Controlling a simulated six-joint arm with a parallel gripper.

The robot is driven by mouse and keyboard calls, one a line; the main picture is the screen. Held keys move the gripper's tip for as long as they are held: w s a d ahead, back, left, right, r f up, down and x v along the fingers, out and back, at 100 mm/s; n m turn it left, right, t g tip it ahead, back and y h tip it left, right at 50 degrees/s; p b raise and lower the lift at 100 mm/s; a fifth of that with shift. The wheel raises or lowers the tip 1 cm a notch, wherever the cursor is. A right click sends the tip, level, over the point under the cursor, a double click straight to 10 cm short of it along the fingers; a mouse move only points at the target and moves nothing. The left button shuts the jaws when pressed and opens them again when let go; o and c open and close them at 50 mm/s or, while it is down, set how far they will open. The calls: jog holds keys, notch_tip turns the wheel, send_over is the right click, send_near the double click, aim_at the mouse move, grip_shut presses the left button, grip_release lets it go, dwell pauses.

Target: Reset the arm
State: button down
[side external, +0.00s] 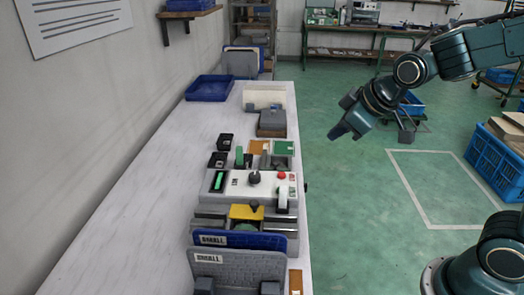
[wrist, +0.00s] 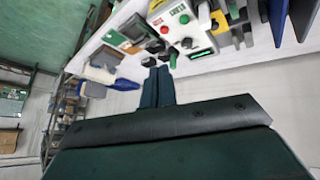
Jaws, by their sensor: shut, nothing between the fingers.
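My gripper (side external: 341,131) is in the upper right part of the side external view, in the air to the right of the bench and clear of it. Its fingers are shut with nothing between them. In the wrist view the two fingertips (wrist: 159,72) lie side by side. The teal arm comes in from the right edge and bends down toward the gripper. The control panel (side external: 232,205) on the bench has a black knob, a red button and a green strip. It also shows in the wrist view (wrist: 177,36), beyond the fingers.
A blue crate (side external: 490,160) with cardboard stands on the floor at right. Open green floor lies between bench and arm.

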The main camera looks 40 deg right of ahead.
jog(key=s+r+m+g, duration=0.1)
jog(key=s+r+m, duration=0.1)
jog(key=s, duration=1.5)
jog(key=shift+r+m+g, duration=0.4)
jog(key=shift+m, duration=0.5)
